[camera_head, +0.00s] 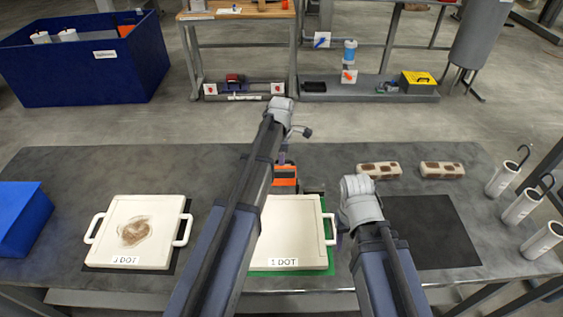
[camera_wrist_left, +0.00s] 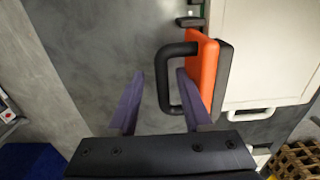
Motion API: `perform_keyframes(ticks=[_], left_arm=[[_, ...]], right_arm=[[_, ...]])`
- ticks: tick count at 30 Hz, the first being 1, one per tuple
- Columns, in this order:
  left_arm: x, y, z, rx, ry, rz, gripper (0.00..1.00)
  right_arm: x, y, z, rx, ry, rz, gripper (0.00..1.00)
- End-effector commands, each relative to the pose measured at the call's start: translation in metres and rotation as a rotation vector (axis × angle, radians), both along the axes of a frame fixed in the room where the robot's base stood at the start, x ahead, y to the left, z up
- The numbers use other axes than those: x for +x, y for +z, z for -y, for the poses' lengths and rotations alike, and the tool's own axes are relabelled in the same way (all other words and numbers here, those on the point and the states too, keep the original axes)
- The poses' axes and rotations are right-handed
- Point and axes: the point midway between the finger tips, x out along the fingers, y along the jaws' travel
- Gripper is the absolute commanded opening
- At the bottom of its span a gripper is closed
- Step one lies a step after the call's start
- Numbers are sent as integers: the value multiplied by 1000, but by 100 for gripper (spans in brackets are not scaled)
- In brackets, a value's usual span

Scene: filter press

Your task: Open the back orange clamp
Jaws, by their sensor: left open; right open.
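The orange clamp (camera_head: 285,176) sits at the back edge of the white plate marked 1 DOT (camera_head: 290,235). In the left wrist view, the clamp (camera_wrist_left: 208,70) shows as an orange block with a black loop handle (camera_wrist_left: 163,85). My left gripper (camera_wrist_left: 159,74) is open there. One finger is outside the handle and the other overlaps its loop, so the near bar lies between them; contact cannot be told. In the head view my left arm mostly hides this gripper. My right gripper (camera_head: 341,238) is open beside the plate's right handle, partly hidden by its wrist.
A stained plate marked 3 DOT (camera_head: 135,230) lies on the left. Two spotted pale blocks (camera_head: 380,170) lie at the back right, behind a dark mat (camera_head: 430,235). White cylinders with hooks (camera_head: 522,206) stand at the right edge. A blue box (camera_head: 20,220) is at far left.

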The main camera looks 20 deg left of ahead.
Motion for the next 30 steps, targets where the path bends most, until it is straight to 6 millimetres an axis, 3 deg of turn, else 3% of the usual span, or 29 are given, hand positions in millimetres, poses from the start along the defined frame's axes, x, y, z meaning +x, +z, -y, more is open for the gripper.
perform_keyframes(ticks=[5,30], left_arm=[[0,7,0,0,0,-1,50],[0,82,0,0,0,-1,50]], right_arm=[[0,7,0,0,0,0,50],[0,82,0,0,1,0,50]])
